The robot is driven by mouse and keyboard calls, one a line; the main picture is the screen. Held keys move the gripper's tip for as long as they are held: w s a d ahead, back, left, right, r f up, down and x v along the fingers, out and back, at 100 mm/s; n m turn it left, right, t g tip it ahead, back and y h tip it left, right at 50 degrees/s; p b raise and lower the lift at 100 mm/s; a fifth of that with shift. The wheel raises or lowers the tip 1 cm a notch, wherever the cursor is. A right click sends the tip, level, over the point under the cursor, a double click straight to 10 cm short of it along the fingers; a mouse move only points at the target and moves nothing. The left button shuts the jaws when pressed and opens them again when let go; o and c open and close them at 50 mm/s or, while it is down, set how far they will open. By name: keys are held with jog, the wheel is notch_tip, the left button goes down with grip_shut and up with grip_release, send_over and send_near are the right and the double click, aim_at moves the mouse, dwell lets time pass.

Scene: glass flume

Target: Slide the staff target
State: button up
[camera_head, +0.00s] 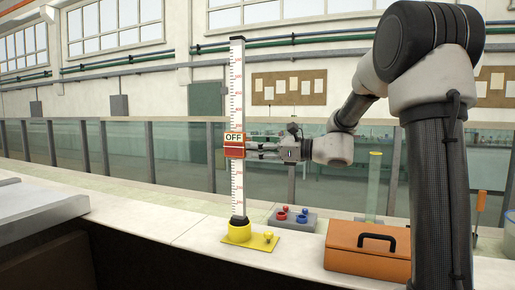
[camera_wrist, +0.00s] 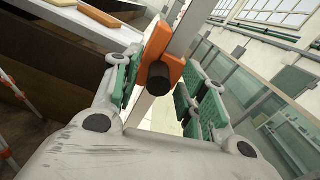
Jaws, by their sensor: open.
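The staff (camera_head: 237,90) is a tall white upright post with red markings, standing in a yellow base (camera_head: 239,233) on a pale ledge. The orange-red target (camera_head: 234,152) sits around its middle height, with an "OFF" sign (camera_head: 234,138) just above. My gripper (camera_head: 253,150) reaches in from the right at the target's height. In the wrist view, the target (camera_wrist: 174,66) carries a black round knob (camera_wrist: 159,76). The green-padded fingers of my gripper (camera_wrist: 158,88) are spread on both sides of the knob, open. Whether either finger touches it I cannot tell.
An orange toolbox (camera_head: 350,262) and a grey tray with red and blue pieces (camera_head: 304,225) stand to the right of the base. A clear cylinder (camera_head: 373,185) stands behind. The glass flume wall (camera_head: 185,158) runs behind the staff. The ledge left of the base is clear.

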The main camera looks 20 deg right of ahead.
grip_shut()
jog(key=shift+r, duration=0.35)
grip_release()
dwell(0.4)
jog(key=v, duration=1.2)
jog(key=shift+w+a, duration=0.1)
jog(key=shift+w, duration=0.05)
